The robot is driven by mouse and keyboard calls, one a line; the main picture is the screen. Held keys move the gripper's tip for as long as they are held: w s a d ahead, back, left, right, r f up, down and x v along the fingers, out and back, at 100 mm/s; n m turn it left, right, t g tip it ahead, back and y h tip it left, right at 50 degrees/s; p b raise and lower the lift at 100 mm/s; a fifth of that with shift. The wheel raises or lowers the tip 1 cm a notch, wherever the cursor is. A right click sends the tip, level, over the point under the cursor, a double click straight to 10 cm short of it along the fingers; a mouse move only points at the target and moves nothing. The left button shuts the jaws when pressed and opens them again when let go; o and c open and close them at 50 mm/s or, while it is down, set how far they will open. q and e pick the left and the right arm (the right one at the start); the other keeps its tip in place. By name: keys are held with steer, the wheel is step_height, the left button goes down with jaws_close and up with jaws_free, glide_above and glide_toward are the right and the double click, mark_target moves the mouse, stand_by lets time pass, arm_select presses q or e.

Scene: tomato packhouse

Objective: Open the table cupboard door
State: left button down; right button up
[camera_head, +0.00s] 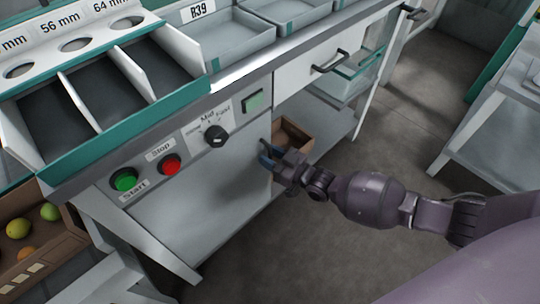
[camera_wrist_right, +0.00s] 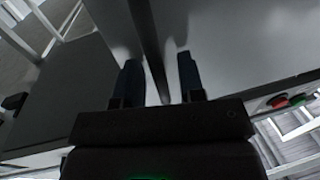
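The cupboard door (camera_head: 195,225) is a plain grey panel under the control panel of the table. It looks closed in the head view. My right gripper (camera_head: 267,156) is at the door's right edge, in front of the lower shelf opening. In the wrist view the two dark fingers (camera_wrist_right: 159,78) are apart. A narrow dark upright strip (camera_wrist_right: 149,45) runs between them, and I see a gap on each side. I cannot tell whether this strip is the door's edge or a handle. My left gripper is not in view.
The control panel has a green start button (camera_head: 124,180), a red stop button (camera_head: 169,164) and a dial (camera_head: 216,136). A brown box (camera_head: 293,132) sits on the lower shelf behind my gripper. A drawer handle (camera_head: 330,61) sticks out above. The floor (camera_head: 300,250) in front is clear.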

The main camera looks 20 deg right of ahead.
steer(key=shift+c, duration=0.4)
jaws_close()
steer(key=shift+s, duration=0.1)
